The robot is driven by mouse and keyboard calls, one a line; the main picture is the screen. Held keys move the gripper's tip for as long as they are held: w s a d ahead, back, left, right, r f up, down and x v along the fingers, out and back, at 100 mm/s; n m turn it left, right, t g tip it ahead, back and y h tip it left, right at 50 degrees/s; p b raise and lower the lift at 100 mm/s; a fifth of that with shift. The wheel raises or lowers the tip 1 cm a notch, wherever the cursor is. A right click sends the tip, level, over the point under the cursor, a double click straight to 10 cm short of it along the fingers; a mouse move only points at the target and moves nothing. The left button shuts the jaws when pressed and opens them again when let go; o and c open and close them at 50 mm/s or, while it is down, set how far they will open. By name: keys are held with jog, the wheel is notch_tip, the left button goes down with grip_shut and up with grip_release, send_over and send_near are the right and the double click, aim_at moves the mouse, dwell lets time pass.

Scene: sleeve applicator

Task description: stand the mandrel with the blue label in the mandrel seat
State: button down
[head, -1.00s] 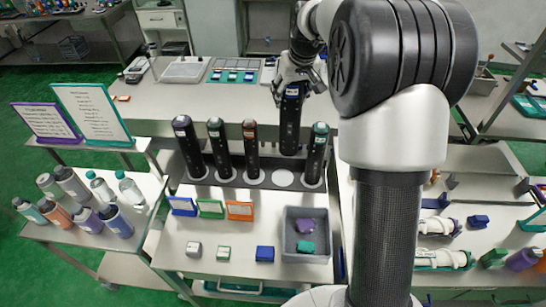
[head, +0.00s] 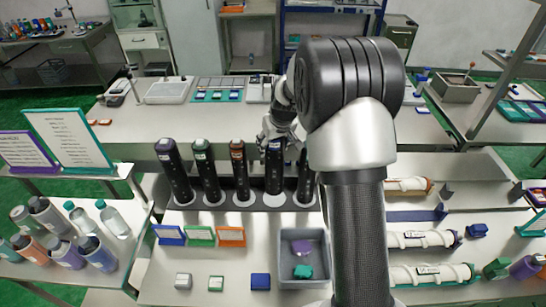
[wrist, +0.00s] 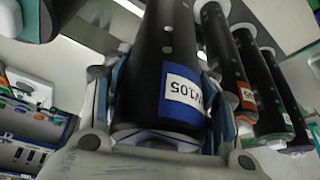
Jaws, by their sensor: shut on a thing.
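My gripper (head: 277,138) is shut on the upper end of the black mandrel with the blue label (head: 274,168). That mandrel is upright in the row of black mandrels, its lower end at a white ring of the dark rack (head: 223,203). I cannot tell whether it rests there or hangs just above. In the wrist view the mandrel (wrist: 157,55) fills the middle, with its white-and-blue label (wrist: 183,103) between the fingers. I cannot make out a separate mandrel seat.
Small coloured signs (head: 200,235) and a grey bin (head: 287,278) are in front. The back bench (head: 200,122) has free room.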

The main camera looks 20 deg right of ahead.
jog(key=shift+f+b, duration=0.35)
jog(key=shift+f, duration=1.95)
jog(key=shift+f, duration=0.2)
jog(key=c, duration=0.6)
grip_release()
jog(key=shift+r, duration=0.1)
